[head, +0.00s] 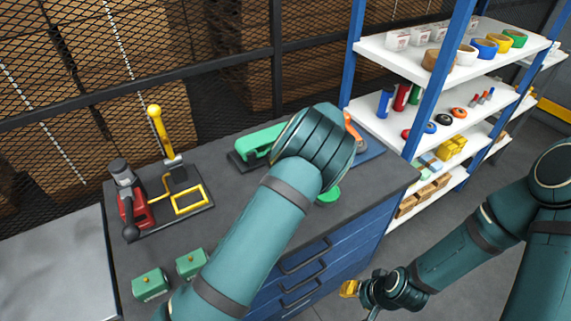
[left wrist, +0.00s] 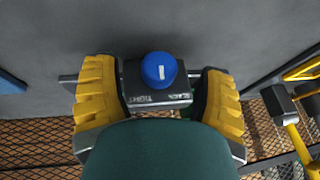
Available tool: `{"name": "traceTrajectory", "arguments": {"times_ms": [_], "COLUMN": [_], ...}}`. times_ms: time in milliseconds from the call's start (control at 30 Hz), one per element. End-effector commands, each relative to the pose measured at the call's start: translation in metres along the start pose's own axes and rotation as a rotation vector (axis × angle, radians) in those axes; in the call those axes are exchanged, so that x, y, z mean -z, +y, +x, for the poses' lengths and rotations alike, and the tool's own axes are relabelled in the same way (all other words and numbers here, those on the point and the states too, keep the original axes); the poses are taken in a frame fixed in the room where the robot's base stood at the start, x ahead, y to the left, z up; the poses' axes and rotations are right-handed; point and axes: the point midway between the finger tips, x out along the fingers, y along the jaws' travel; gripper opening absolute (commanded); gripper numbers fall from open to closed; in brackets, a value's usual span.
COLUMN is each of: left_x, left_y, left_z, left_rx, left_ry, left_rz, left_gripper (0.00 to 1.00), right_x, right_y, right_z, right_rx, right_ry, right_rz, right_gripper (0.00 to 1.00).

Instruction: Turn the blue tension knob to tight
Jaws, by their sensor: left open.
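The blue tension knob (left wrist: 158,67) sits on a small dark block (left wrist: 155,94) in the left wrist view. A white line on the knob's top runs roughly up and down the picture. The block's edge carries small upside-down labels, one reading TIGHT and the other apparently SLACK. My left gripper (left wrist: 158,80) is open, with one yellow finger on each side of the block and visible gaps to the knob. In the head view my left wrist hides the knob and gripper. My right gripper (head: 351,289) hangs low at the counter's right, its opening unclear.
On the dark counter (head: 235,205) stand a red and yellow tool on a black board (head: 205,213), a green machine (head: 262,143), an orange tool (head: 352,130) and two green boxes (head: 150,284). A blue-post shelf (head: 450,55) stands right. Wire mesh (head: 200,50) runs behind.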

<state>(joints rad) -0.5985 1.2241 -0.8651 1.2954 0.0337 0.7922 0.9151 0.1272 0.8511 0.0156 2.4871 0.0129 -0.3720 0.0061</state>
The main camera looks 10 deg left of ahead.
Motion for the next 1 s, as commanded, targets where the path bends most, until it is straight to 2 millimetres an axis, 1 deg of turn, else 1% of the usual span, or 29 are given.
{"name": "traceTrajectory", "arguments": {"times_ms": [33, 200, 300, 433, 633, 867, 900, 1000], "left_x": [0.0, 0.0, 0.0, -0.001, -0.001, -0.001, -0.001, 0.0], "left_y": [0.001, 0.001, 0.0, 0.0, 0.0, 0.0, 0.0, -0.001], "left_z": [-0.013, -0.048, -0.066, -0.084, -0.096, -0.097, -0.097, -0.096], "left_rx": [-0.004, -0.003, -0.002, -0.002, 0.001, 0.001, 0.001, 0.0], "left_ry": [0.001, 0.0, 0.0, -0.001, -0.002, -0.002, -0.002, -0.006], "left_rz": [0.0, 0.0, 0.001, 0.0, 0.0, 0.0, 0.0, 0.0], "left_gripper": [0.71, 0.71, 0.71, 0.71, 0.71, 0.71, 0.72, 0.71], "right_x": [0.0, 0.0, 0.0, 0.0, 0.0, 0.0, 0.0, 0.0], "right_y": [0.0, 0.0, 0.0, 0.0, 0.0, 0.0, 0.0, 0.0], "right_z": [0.0, 0.0, 0.0, 0.0, 0.0, 0.0, 0.0, 0.0], "right_rx": [0.0, 0.0, 0.0, 0.0, 0.0, 0.0, 0.0, 0.0], "right_ry": [0.0, 0.0, 0.0, 0.0, 0.0, 0.0, 0.0, 0.0], "right_rz": [0.0, 0.0, 0.0, 0.0, 0.0, 0.0, 0.0, 0.0], "right_gripper": [0.47, 0.47, 0.47, 0.47, 0.47, 0.47, 0.47, 0.47]}}
